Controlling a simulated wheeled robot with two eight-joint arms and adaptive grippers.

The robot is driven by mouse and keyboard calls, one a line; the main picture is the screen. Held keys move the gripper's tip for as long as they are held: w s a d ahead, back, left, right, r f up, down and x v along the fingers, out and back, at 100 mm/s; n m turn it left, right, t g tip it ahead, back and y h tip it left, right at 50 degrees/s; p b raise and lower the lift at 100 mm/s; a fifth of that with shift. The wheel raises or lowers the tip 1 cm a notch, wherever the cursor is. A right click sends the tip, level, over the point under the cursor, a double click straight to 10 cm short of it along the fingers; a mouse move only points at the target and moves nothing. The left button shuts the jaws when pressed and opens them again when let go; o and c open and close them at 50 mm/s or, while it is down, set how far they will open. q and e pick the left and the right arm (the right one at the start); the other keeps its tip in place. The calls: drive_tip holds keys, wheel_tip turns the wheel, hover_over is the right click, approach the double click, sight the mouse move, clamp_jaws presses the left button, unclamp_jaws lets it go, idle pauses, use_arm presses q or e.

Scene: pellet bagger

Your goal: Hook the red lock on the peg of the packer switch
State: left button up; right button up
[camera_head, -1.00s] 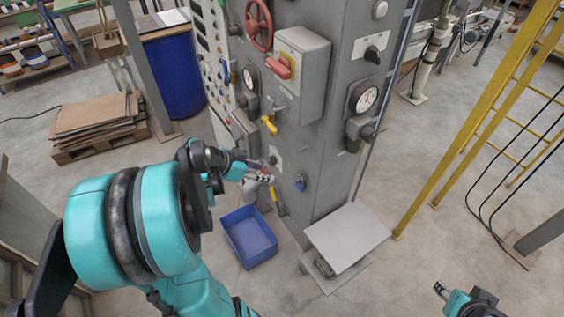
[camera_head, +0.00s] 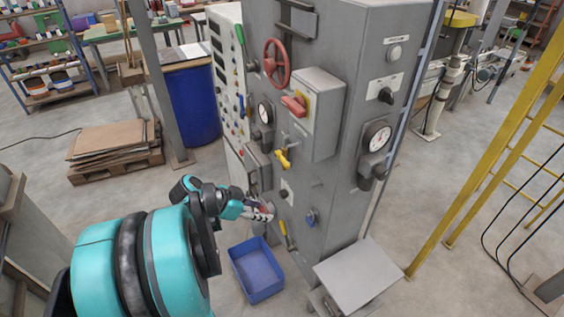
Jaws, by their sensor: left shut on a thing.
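My left gripper (camera_head: 262,212) is low in front of the grey cabinet (camera_head: 345,190), above a blue bin. It is shut on a small red thing, likely the red lock (camera_head: 264,208), mostly hidden by the fingers. A grey switch box (camera_head: 318,120) with a red handle (camera_head: 294,105) on a yellow plate is on the cabinet front, above and right of the gripper. I cannot tell whether this is the packer switch, and no peg can be made out. My right gripper is out of view.
The blue bin (camera_head: 236,268) stands on the floor below the gripper. A yellow-handled valve (camera_head: 283,159), a red handwheel (camera_head: 277,64) and a blue knob (camera_head: 311,218) stick out from the cabinet. A grey platform (camera_head: 358,275) stands at its foot, right of the bin.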

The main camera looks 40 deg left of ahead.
use_arm(q)
wheel_tip(320, 180, up, 19)
drive_tip(key=w+m+g+h+p, duration=0.1)
drive_tip(key=m+h+p, duration=0.15)
drive_tip(key=p, duration=1.15)
drive_tip(key=w+d+f+b, duration=0.1)
drive_tip(key=w+d+f, duration=0.1)
drive_tip(key=w, duration=0.6)
drive_tip(key=shift+w+d+y, duration=0.25)
drive_tip(key=shift+y, duration=0.1)
drive_tip(key=o, duration=1.2)
